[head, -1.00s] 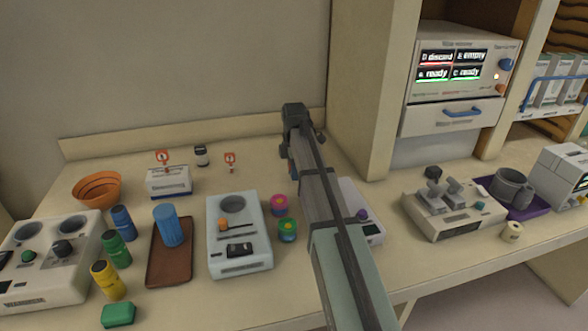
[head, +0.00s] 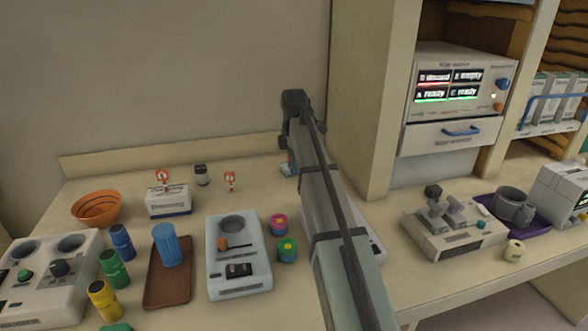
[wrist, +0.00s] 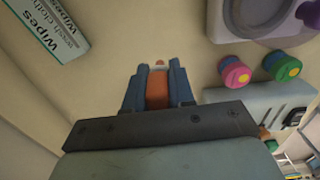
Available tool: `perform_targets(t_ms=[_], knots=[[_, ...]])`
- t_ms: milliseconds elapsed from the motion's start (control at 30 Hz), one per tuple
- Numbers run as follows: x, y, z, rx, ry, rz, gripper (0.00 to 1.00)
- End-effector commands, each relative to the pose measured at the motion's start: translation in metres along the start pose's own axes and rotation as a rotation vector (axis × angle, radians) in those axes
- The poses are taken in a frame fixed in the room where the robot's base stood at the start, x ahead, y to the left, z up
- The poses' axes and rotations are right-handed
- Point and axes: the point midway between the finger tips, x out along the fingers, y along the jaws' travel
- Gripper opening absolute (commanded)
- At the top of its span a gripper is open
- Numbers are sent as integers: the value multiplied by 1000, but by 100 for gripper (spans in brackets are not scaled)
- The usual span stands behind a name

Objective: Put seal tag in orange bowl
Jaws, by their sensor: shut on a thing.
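The orange bowl (head: 97,208) stands at the left of the counter in the head view. My gripper (head: 295,103) is raised above the back of the counter, well to the right of the bowl. In the wrist view my gripper (wrist: 158,75) is shut on a small orange piece (wrist: 157,90), which looks like the seal tag. Its pale end shows just beyond the fingertips, and the rest is between the fingers. The head view does not show the held piece clearly. The bowl is outside the wrist view.
A wipes box (wrist: 48,28) lies below. A blue cup (head: 165,245) stands on a brown tray (head: 167,288).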

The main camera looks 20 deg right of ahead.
Motion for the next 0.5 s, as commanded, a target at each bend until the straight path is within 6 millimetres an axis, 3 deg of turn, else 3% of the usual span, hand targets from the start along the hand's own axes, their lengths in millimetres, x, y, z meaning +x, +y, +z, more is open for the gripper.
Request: perform_targets(t_ms=[300, 500], knots=[[0, 0, -4, -6, 0, 0, 0], [0, 3, -44, -58, 0, 0, 0]])
